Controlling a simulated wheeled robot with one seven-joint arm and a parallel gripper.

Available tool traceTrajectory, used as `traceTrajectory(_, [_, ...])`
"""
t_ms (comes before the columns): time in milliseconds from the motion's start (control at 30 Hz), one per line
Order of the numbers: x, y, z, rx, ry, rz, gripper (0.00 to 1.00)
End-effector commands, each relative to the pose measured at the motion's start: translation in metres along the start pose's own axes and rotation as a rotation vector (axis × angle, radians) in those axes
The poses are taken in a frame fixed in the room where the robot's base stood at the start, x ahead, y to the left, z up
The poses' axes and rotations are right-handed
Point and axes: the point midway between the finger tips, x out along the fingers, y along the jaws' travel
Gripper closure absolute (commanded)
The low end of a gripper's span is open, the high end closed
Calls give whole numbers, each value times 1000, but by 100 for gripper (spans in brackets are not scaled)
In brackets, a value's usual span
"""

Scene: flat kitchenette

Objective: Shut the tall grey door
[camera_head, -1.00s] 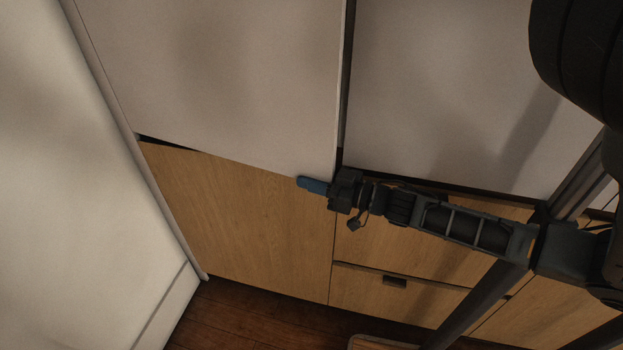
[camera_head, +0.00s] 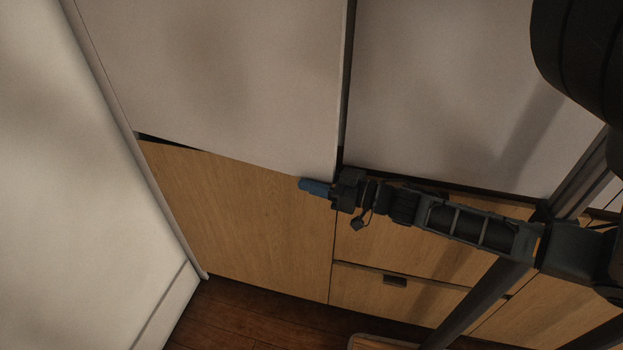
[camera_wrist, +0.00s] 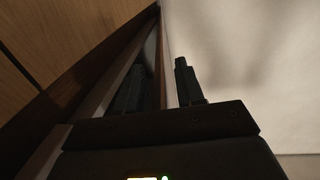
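The tall grey door (camera_head: 215,80) is the large plain panel at upper left in the head view. It looks slightly ajar: a dark strip runs down its right edge and a thin dark wedge shows under its lower left. My gripper (camera_head: 314,187) is at the door's lower right corner, its blue fingertip pointing left just below the bottom edge. In the wrist view my gripper (camera_wrist: 157,84) has its fingers apart. The door's pale face (camera_wrist: 240,60) is beside the right finger, and a narrow edge shows between the fingers. I cannot tell whether they touch the door.
Wooden cabinet fronts (camera_head: 245,220) lie below the door, with a drawer (camera_head: 430,297) to the right. A second grey panel (camera_head: 440,90) is right of the door. A white appliance or wall (camera_head: 80,190) bounds the left. Dark wooden floor (camera_head: 230,315) shows at the bottom.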

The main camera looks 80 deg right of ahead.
Motion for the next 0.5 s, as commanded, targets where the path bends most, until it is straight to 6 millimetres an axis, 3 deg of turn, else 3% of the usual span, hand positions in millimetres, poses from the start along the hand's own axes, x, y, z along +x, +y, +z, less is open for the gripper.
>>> traceTrajectory(300, [-51, 0, 3, 0, -3, 2, 63])
traceTrajectory(500, [-68, 0, 1, 0, -1, 1, 63])
